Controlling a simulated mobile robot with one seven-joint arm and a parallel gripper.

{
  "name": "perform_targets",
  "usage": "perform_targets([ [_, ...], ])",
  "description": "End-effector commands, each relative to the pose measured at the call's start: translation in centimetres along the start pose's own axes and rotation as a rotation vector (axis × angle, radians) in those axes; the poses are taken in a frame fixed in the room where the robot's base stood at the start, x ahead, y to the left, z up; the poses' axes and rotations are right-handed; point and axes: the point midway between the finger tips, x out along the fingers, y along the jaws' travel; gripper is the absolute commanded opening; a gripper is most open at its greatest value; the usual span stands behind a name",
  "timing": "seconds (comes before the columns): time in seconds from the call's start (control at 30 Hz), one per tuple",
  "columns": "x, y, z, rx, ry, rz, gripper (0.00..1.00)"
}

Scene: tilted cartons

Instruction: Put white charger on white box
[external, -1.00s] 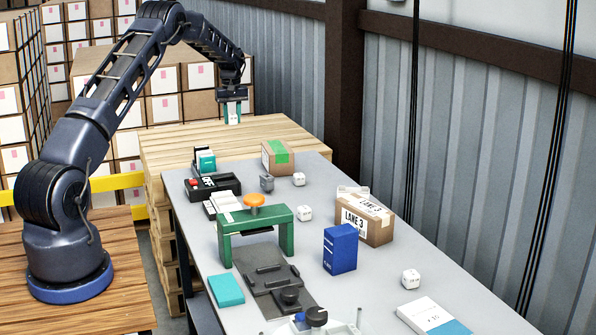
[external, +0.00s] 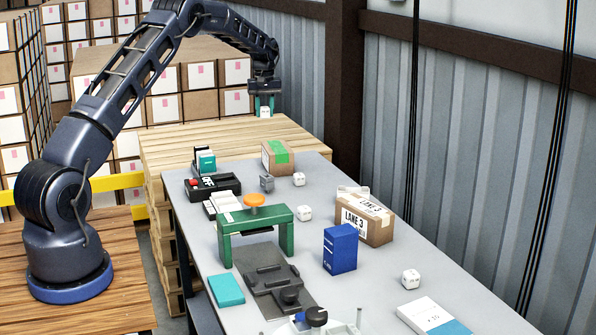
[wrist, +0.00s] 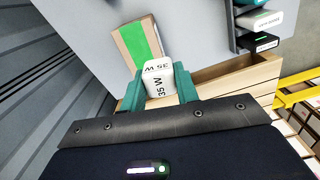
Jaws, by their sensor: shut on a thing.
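My gripper (external: 264,108) is shut on a white charger (external: 265,113), high above the far end of the wooden pallet top. In the wrist view the charger (wrist: 157,82) sits between the two teal fingers, with "35 W" print on its faces. A flat white box (external: 425,313) with a teal part and dark print lies at the near right of the grey table, far from my gripper. Other white cubes like the charger stand on the table, one near the green-taped carton (external: 299,179), one mid-table (external: 305,213) and one at right (external: 411,279).
The grey table holds a green-taped carton (external: 278,157), a LANE 3 carton (external: 365,219), a blue box (external: 340,249), a green bridge-shaped stand (external: 256,228) with an orange knob, and a black tray (external: 212,187). A corrugated wall stands along the right. The wooden pallet top (external: 190,146) is bare.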

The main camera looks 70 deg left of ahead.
Motion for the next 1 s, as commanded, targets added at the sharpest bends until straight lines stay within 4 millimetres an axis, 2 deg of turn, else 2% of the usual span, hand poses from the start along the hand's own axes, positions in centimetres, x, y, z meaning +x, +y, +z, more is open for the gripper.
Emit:
perform_targets([
  [0.03,-0.1,1.8,1.7,0.03,0.001,0.0,0.07],
  [0.2,-0.3,7.1,7.0,0.128,0.001,-0.001,0.07],
  [0.37,-0.5,11.7,12.4,0.217,0.002,-0.001,0.07],
  [0.5,-0.6,15.2,17.5,0.298,0.001,-0.002,0.07],
  [0.8,-0.9,21.6,29.0,0.471,0.003,-0.002,0.07],
  [1.0,-1.2,24.9,37.1,0.585,0.003,-0.002,0.07],
])
